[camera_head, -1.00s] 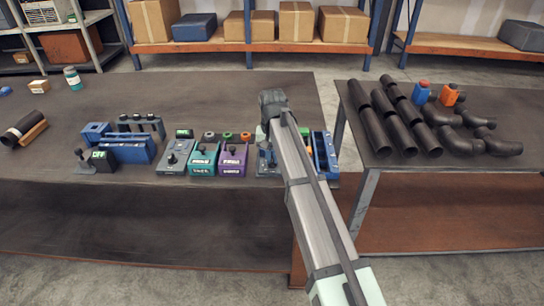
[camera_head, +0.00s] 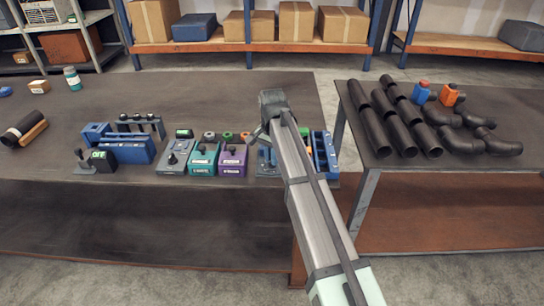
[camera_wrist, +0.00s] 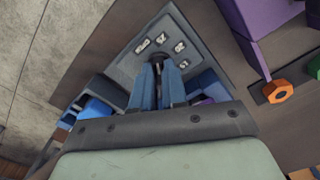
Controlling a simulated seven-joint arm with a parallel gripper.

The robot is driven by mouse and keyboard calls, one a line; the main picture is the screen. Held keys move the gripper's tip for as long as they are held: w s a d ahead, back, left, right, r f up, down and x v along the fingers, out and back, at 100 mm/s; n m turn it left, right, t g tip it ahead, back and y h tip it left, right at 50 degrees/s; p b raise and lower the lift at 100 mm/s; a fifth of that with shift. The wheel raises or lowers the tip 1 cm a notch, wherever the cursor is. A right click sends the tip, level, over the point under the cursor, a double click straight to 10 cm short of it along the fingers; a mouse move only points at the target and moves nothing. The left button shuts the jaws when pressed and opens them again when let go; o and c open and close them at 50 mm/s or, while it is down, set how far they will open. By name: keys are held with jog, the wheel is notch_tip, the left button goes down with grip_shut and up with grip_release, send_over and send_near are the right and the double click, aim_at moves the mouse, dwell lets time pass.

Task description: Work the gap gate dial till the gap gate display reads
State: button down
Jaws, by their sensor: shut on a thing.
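In the wrist view, the two blue fingers of my gripper (camera_wrist: 158,82) point down at a grey panel (camera_wrist: 125,70) and are closed around a narrow dark piece between them, which looks like the dial. The fingers hide most of it. In the head view, my gripper (camera_head: 268,130) is over a grey-blue unit (camera_head: 267,170) near the bench's front edge, and my arm hides much of that unit. I cannot make out a gap gate reading.
A purple box (camera_head: 233,160) and a teal box (camera_head: 203,160) stand close to the left of my gripper. A blue rack (camera_head: 327,152) is close on the right. An orange hexagonal ring (camera_wrist: 277,91) lies nearby. Black pipes (camera_head: 375,130) lie on the right table.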

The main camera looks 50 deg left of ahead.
jog(key=shift+m, duration=1.2)
jog(key=c, duration=1.2)
grip_release()
jog(key=shift+o, duration=0.2)
jog(key=shift+r, duration=0.1)
notch_tip(320, 180, up, 14)
